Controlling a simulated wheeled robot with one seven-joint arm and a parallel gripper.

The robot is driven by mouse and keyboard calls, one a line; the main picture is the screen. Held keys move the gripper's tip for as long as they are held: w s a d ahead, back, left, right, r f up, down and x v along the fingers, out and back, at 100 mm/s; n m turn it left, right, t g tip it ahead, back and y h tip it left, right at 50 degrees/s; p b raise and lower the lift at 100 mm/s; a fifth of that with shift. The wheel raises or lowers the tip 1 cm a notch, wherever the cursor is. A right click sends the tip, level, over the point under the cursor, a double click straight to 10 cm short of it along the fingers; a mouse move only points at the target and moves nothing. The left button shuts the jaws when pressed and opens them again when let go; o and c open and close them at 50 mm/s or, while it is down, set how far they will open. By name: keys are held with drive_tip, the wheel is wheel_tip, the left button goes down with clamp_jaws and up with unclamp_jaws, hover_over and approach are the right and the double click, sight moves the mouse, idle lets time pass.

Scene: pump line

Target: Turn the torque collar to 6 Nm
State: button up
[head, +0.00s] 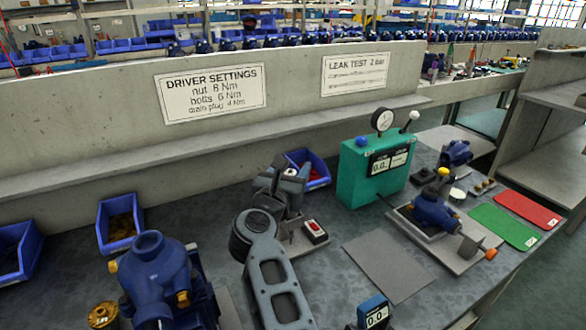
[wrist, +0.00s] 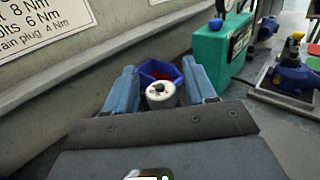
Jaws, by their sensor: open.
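My gripper (head: 286,172) is in the middle of the head view, above a grey base plate on the bench. In the wrist view its two blue-grey fingers (wrist: 162,88) are apart, with nothing held between them. A pale round cap with a dark centre (wrist: 160,94) shows between and beyond the fingers; it looks like the driver's torque collar, but I cannot read a setting on it. My gripper and arm hide most of the driver in the head view. The driver settings sign (head: 210,92) reads nut 8 Nm, bolts 6 Nm, drain plug 4 Nm.
A blue bin (head: 318,180) with red parts stands behind my gripper. A small red-and-white box (head: 315,231) is to its right. A blue pump (head: 160,275) stands front left. The green leak tester (head: 352,170) is right. A grey mat (head: 388,266) lies bare.

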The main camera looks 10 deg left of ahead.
drive_tip(key=shift+w, duration=0.4)
drive_tip(key=shift+c, duration=0.3)
drive_tip(key=shift+d, duration=0.1)
drive_tip(key=c, duration=0.9)
